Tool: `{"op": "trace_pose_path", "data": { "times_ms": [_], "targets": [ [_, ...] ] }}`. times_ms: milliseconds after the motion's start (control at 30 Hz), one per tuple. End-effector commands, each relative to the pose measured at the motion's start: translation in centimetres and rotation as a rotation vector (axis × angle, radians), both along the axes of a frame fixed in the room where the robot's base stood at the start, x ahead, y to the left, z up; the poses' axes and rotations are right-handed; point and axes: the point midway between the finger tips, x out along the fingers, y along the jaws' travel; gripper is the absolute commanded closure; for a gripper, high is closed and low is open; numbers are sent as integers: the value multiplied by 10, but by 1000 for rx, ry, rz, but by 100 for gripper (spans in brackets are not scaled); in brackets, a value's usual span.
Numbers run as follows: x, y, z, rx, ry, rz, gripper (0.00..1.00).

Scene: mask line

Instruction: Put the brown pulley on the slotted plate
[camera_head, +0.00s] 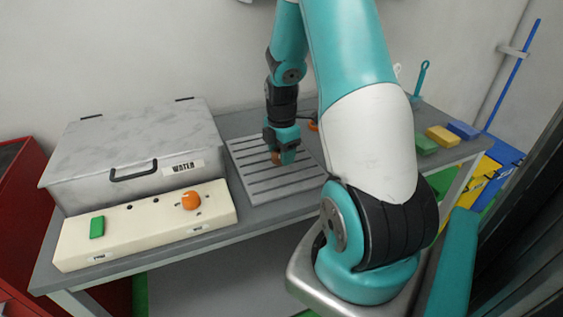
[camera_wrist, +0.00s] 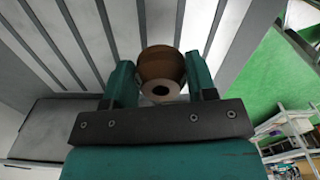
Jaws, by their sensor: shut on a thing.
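The brown pulley (camera_wrist: 161,67) is between the two teal fingers of my gripper (camera_wrist: 160,80) in the wrist view, its pale holed end facing the camera. My gripper is shut on it. In the head view my gripper (camera_head: 283,158) is over the slotted plate (camera_head: 257,184), and a small brown part of the pulley (camera_head: 275,158) shows beside the fingers. The grey slotted plate (camera_wrist: 112,28) fills the background behind the pulley in the wrist view. I cannot tell whether the pulley touches the plate.
A grey lidded box marked WATER (camera_head: 140,150) stands left of the plate. In front of it is a cream panel (camera_head: 150,225) with an orange knob (camera_head: 191,200) and a green switch (camera_head: 97,227). Green (camera_head: 425,143), yellow (camera_head: 443,136) and blue (camera_head: 463,130) blocks lie at the right.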

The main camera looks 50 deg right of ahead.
Motion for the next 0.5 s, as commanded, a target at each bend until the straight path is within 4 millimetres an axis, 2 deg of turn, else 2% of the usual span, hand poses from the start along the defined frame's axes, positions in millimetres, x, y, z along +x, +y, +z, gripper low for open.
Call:
{"op": "trace_pose_path", "data": {
  "times_ms": [233, 500],
  "targets": [
    [-1, 1, -34, 2, 3, 0, 72],
    [0, 0, -37, 0, 1, 0, 72]
  ]
}}
